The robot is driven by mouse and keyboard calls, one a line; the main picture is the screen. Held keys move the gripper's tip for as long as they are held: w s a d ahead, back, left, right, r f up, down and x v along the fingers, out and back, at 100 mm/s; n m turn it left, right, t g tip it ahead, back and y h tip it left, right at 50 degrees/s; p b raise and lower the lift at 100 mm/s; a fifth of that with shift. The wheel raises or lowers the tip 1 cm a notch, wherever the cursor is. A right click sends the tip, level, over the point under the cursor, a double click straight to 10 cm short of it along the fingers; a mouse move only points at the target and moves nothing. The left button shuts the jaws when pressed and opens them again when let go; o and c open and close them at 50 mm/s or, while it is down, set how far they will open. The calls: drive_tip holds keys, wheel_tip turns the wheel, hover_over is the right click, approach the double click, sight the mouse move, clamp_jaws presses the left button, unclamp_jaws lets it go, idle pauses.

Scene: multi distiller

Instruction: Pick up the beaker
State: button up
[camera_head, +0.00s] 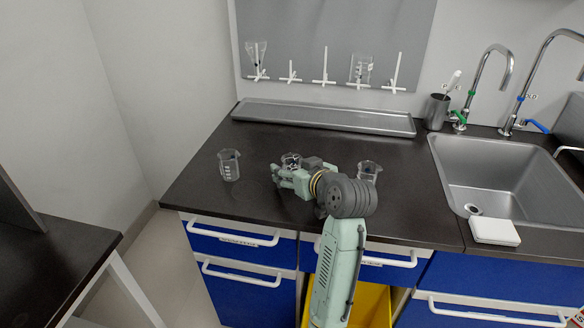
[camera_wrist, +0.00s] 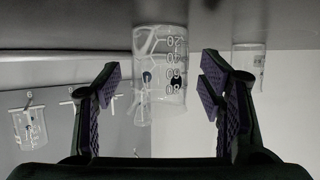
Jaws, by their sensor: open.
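Three clear glass beakers stand on the dark counter in the head view: a left beaker (camera_head: 229,166), a middle beaker (camera_head: 291,160) partly hidden by my arm, and a right beaker (camera_head: 369,171). My gripper (camera_head: 277,176) is low over the counter, close to the middle beaker. In the wrist view, which is upside down, my gripper (camera_wrist: 165,90) is open. A beaker with white graduations, apparently the middle one (camera_wrist: 160,80), shows between the fingers, with gaps on both sides. Another beaker (camera_wrist: 249,65) stands beyond the finger at right.
A long grey tray (camera_head: 325,117) lies along the back of the counter. A pegboard (camera_head: 330,45) with hanging glassware is behind it. A sink (camera_head: 500,175) with taps and a dark cup (camera_head: 437,112) are at right. The front left of the counter is clear.

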drive_tip(key=shift+w+a+f, duration=0.1)
drive_tip(key=shift+w+f, duration=0.05)
drive_tip(key=shift+w, duration=0.15)
drive_tip(key=shift+c, duration=0.3)
drive_tip(key=c, duration=1.2)
